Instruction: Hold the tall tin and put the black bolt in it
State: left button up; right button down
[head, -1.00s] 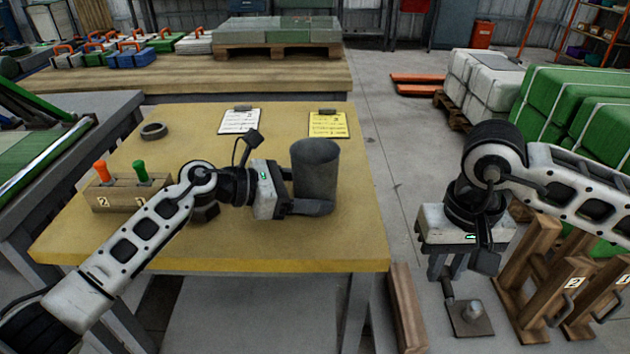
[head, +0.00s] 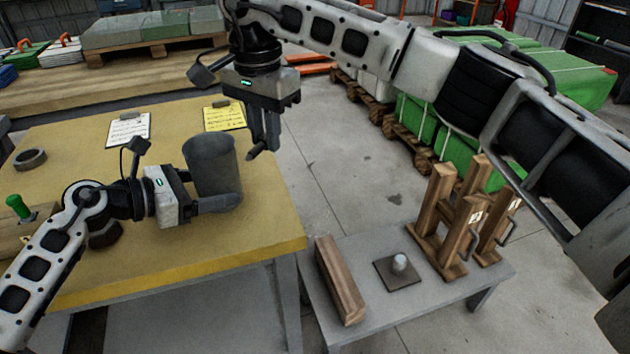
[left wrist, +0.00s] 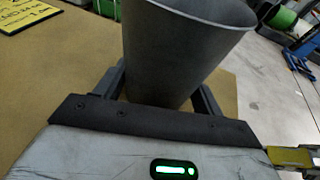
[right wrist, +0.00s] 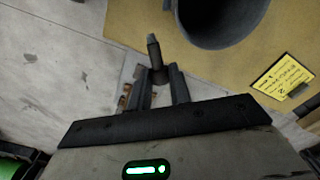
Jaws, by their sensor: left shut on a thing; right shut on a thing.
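The tall grey tin (head: 211,160) stands upright, mouth up, near the right side of the yellow-topped table (head: 200,245). My left gripper (head: 212,200) is shut around its lower part; the left wrist view shows the tin (left wrist: 180,50) between the fingers. My right gripper (head: 266,140) is shut on the black bolt (head: 252,154) and holds it in the air to the right of the tin, apart from it. In the right wrist view the bolt (right wrist: 153,48) sticks out beyond the fingertips, beside the dark open mouth of the tin (right wrist: 218,15).
A yellow clipboard (head: 224,116) and a white clipboard (head: 129,129) lie behind the tin. A tape ring (head: 30,158) is at the left. A low grey table (head: 400,300) holds a wooden beam (head: 338,280), a plate with a peg (head: 398,273) and wooden stands (head: 450,225).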

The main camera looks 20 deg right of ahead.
jog(key=w+a+r+m, duration=0.2)
jog(key=a+r+m, duration=0.2)
jog(key=a+m, duration=0.3)
jog(key=shift+a, duration=0.5)
jog(key=shift+f, duration=1.55)
dwell(0.6)
jog(key=c, duration=1.5)
grip_release()
